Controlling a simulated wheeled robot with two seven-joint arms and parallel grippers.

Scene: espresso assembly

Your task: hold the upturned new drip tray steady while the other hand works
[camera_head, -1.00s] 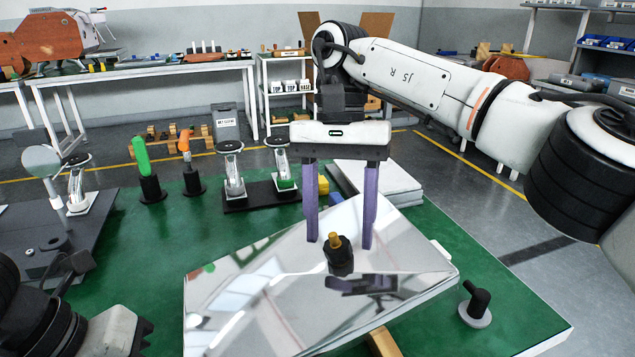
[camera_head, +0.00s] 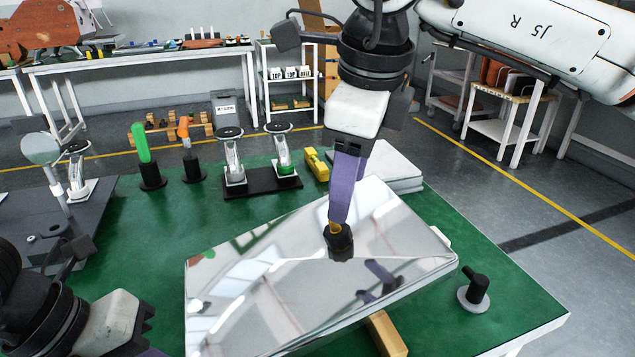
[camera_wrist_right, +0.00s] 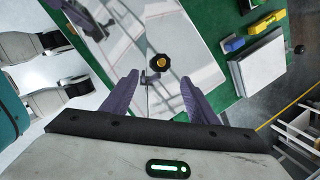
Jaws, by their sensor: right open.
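The upturned drip tray (camera_head: 290,285) is a mirror-bright slab lying tilted across the green work surface. It also fills the upper middle of the right wrist view (camera_wrist_right: 185,35). A black knob with a brass top (camera_head: 341,243) stands on the tray, and it shows in the right wrist view (camera_wrist_right: 160,62). My right gripper (camera_head: 340,222) is open and points down at the knob; in the wrist view its purple fingers (camera_wrist_right: 160,80) lie apart, with the knob just beyond the tips. My left gripper (camera_head: 145,345) is at the lower left, mostly cut off by the frame.
A wooden block (camera_head: 386,334) sticks out under the tray's near edge. A black fitting on a grey disc (camera_head: 474,291) stands to the right. Behind are white slabs (camera_head: 388,165), a yellow block (camera_head: 317,165), portafilter-like stands on a black base (camera_head: 262,187) and green and orange handled tools (camera_head: 148,160).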

